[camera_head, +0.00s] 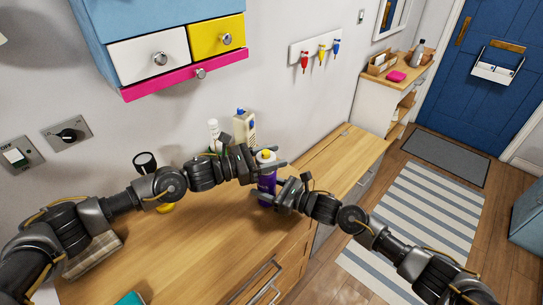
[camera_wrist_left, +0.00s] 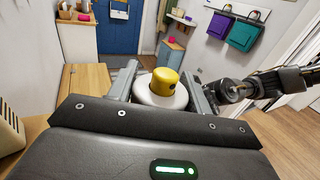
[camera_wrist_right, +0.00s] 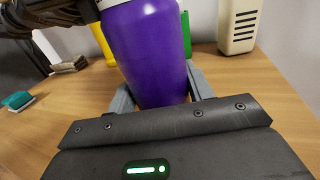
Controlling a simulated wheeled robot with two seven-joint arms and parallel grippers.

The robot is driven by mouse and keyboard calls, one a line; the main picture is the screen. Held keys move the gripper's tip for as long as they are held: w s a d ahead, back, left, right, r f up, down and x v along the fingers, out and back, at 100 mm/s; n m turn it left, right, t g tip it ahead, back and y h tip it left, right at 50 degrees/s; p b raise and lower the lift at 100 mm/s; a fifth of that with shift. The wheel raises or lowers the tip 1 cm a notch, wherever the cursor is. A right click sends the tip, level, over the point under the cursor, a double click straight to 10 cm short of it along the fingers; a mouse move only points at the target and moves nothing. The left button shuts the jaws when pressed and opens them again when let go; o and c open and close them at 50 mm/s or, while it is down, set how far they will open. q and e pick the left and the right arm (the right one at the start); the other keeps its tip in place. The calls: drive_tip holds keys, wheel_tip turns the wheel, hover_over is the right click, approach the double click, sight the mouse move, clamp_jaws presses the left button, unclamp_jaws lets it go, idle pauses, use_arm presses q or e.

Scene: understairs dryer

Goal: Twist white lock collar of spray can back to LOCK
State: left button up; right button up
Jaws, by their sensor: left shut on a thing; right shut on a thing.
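The spray can (camera_head: 266,184) is purple and stands upright on the wooden counter. It has a yellow top (camera_head: 265,154) and a white collar (camera_head: 266,162) below it. My left gripper (camera_head: 269,160) is shut on the white collar from the left. In the left wrist view the collar (camera_wrist_left: 160,95) sits between the two fingers, with the yellow top (camera_wrist_left: 165,78) above it. My right gripper (camera_head: 272,196) is shut on the purple body lower down. In the right wrist view the can body (camera_wrist_right: 145,50) is between its fingers. Any LOCK marking is too small to read.
The wooden counter (camera_head: 190,245) has clear room in front.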

use_arm(q)
drive_tip(key=shift+g, duration=0.3)
drive_tip(key=o, duration=1)
drive_tip(key=v, duration=1.2)
use_arm(e)
drive_tip(key=o, duration=1.2)
drive_tip(key=shift+o, duration=0.3)
